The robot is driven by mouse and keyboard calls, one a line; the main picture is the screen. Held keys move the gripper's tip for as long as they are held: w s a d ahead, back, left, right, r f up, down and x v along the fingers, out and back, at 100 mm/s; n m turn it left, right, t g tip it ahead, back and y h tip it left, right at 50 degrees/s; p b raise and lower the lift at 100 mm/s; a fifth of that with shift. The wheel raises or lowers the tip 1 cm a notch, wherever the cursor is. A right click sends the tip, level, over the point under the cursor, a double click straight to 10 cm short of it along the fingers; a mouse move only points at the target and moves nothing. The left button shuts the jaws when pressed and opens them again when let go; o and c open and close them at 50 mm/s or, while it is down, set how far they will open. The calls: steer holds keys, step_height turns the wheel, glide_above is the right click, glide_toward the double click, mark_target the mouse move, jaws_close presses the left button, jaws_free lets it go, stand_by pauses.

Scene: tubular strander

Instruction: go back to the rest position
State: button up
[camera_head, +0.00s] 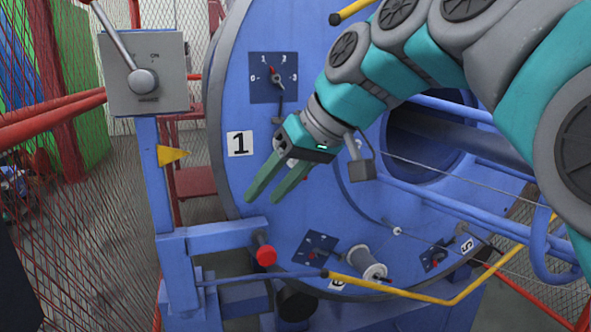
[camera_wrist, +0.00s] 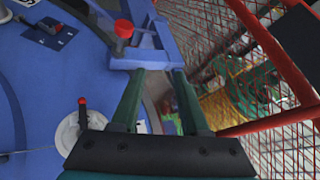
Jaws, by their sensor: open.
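My gripper (camera_head: 265,196) is open and empty in the head view, held in front of the blue round plate (camera_head: 225,180) of the strander, just below the label with the number 1 (camera_head: 240,144). Its two green fingers point down and to the left. In the wrist view my gripper (camera_wrist: 158,82) shows with its fingers apart and nothing between them but the blue frame behind. A red knob (camera_wrist: 123,29) lies beyond the fingertips in the wrist view; it also shows below my gripper in the head view (camera_head: 265,255).
A grey control box with a lever (camera_head: 143,75) stands on a blue post at the left. A yellow rail (camera_head: 400,295) crosses the lower right. A spool (camera_head: 362,263) sits low on the plate. Red rails and wire mesh (camera_head: 60,215) fill the left side.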

steer(key=s+d+f+m+g+h, duration=0.1)
steer(key=s+d+f+m+h, duration=0.1)
steer(key=s+d+f, duration=0.4)
steer(key=s+d+f+m+g+h, duration=0.2)
steer(key=s+d+f, duration=0.4)
steer(key=s+f, duration=0.4)
steer(key=s+d+f+m+g+h, duration=0.1)
steer(key=s+d+f, duration=0.5)
steer(key=f, duration=1)
steer(key=shift+s+d+m+g+h, duration=0.4)
steer(key=shift+s+m+h, duration=0.4)
steer(key=shift+s+h, duration=0.15)
steer(key=shift+a, duration=0.1)
